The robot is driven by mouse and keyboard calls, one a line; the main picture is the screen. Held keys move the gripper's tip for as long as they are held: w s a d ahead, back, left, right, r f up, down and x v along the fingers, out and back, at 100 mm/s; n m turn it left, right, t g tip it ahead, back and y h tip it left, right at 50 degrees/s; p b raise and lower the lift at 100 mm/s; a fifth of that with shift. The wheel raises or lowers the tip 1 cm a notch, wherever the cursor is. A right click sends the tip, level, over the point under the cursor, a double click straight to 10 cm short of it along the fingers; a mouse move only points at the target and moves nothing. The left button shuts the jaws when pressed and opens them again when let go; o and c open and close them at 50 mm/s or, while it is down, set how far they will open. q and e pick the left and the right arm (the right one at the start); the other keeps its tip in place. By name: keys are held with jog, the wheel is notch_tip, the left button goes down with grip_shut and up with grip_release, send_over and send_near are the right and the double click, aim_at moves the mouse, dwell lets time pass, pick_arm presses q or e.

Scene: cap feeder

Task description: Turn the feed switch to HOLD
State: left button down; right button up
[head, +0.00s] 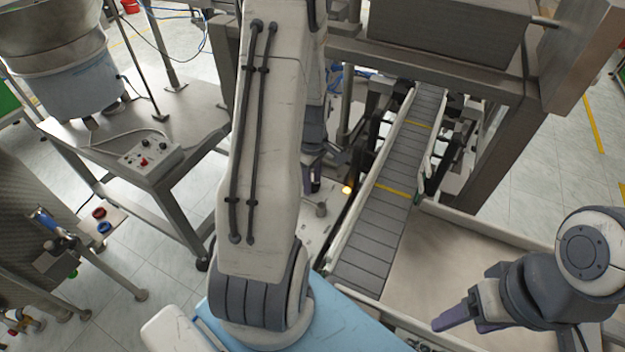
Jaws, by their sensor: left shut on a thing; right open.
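My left gripper (315,186) is pointed down at a pale panel (317,232) beside the conveyor, mostly hidden behind my own white arm. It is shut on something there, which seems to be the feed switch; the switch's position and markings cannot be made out. A small grey knob-like part (321,209) stands on the panel just below the fingertips. An amber lamp (347,189) glows to the right of the gripper. My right gripper (452,319) is open and empty at the lower right, over the pale tray area, away from the panel.
The slatted conveyor (374,240) with yellow bars runs up to a metal frame (440,70). A feeder bowl (65,75) and a button box (150,155) stand on a steel table at the left. A pale tray surface (455,255) lies right of the conveyor.

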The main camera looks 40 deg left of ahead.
aim_at(313, 182)
pick_arm(q)
jog(key=shift+c, duration=2.1)
grip_release()
notch_tip(313, 182, up, 11)
jog(key=b, duration=0.1)
jog(key=shift+f, duration=0.2)
